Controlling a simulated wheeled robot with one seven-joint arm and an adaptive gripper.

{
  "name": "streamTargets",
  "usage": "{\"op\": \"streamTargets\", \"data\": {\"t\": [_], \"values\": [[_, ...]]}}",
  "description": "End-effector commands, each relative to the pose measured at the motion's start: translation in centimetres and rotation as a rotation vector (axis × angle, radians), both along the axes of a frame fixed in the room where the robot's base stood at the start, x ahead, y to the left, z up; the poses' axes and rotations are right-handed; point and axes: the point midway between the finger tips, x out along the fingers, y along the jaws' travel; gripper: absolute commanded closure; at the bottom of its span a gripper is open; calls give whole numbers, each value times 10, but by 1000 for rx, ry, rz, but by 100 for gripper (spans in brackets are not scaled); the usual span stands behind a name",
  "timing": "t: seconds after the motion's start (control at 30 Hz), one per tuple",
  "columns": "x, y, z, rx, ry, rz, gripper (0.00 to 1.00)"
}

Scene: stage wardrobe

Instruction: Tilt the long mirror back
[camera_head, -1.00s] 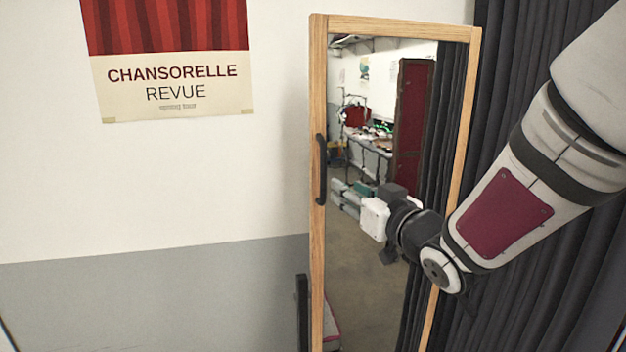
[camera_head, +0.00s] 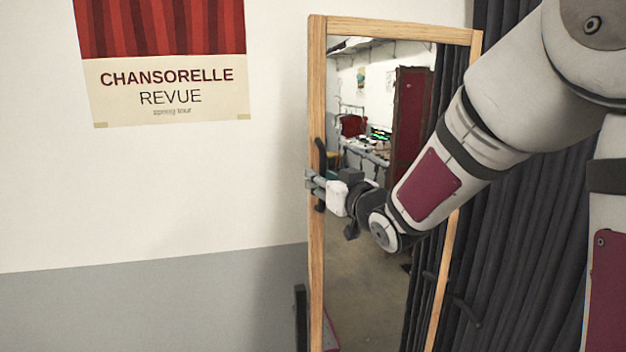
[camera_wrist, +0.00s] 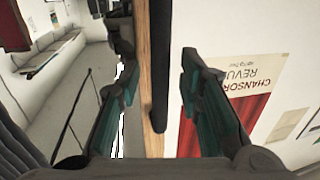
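The long mirror (camera_head: 317,95) has a pale wooden frame and stands upright against the wall, leaning slightly. A dark bar handle (camera_head: 321,152) runs along its left frame side. My gripper (camera_head: 313,181) overlaps the lower part of the handle in the head view. In the wrist view my gripper (camera_wrist: 158,85) is open, one finger on each side of the handle (camera_wrist: 160,75) and the wooden frame edge (camera_wrist: 145,60). The fingers show gaps to the handle; I cannot tell how deep it lies between them. The lower end of the mirror is out of view.
A dark curtain (camera_head: 545,220) hangs behind and to the right of the mirror. A poster (camera_head: 165,90) is on the white and grey wall at left. A dark post (camera_head: 301,315) stands at the mirror's lower left. Free wall lies left of the handle.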

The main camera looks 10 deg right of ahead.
Motion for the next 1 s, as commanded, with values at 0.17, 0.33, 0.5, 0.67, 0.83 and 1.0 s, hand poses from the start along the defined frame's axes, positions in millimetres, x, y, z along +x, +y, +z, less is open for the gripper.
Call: {"op": "streamTargets", "data": {"t": [0.17,0.33,0.5,0.67,0.83,1.0], "values": [[4,1,0,0,0,0,67],[4,1,0,0,-1,0,67],[4,1,0,-1,-1,0,100],[3,1,0,-1,-1,0,100],[11,1,2,0,17,2,100],[37,2,5,0,84,5,100]]}}
